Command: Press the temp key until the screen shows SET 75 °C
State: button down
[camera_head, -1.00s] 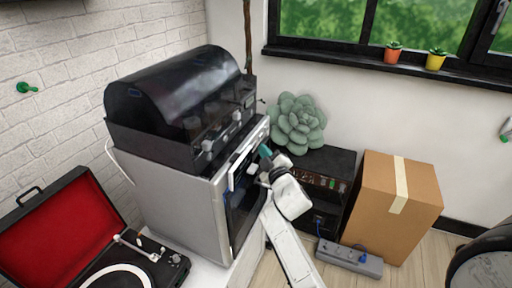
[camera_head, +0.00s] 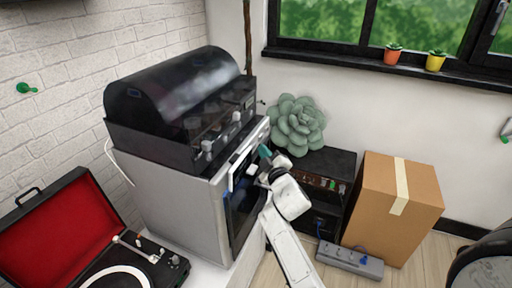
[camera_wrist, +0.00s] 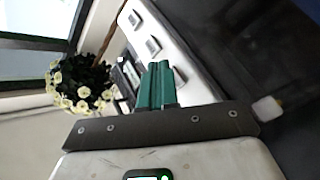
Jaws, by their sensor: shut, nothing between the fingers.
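The silver oven-like machine (camera_head: 185,212) stands at the left centre in the head view, with a light control panel along the top of its dark-windowed front. In the wrist view the panel (camera_wrist: 180,52) carries pale square keys (camera_wrist: 153,45). A small dark-framed patch beside the fingers (camera_wrist: 128,76) may be the screen; no reading or key labels are legible. My gripper (camera_wrist: 158,84) has its green fingers shut and empty, pointing towards the panel. In the head view my gripper (camera_head: 265,152) is close to the panel's right part. Whether it touches a key cannot be told.
A black domed unit (camera_head: 180,90) sits on the machine. A green succulent (camera_head: 297,125) rests on a black cabinet (camera_head: 330,163) at right. A cardboard box (camera_head: 385,225) and power strip (camera_head: 348,261) stand on the floor. An open red-lined turntable case (camera_head: 50,232) is at left.

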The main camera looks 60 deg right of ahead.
jog(key=shift+w+a+r+t+p, duration=0.3)
jog(key=shift+w+a+r, duration=0.25)
jog(key=shift+w+r, duration=0.15)
jog(key=shift+s+p, duration=0.1)
jog(key=shift+p, duration=0.2)
jog(key=s+p, duration=0.1)
jog(key=s, duration=0.1)
jog(key=s+p, duration=0.4)
jog(key=shift+d+f, duration=0.35)
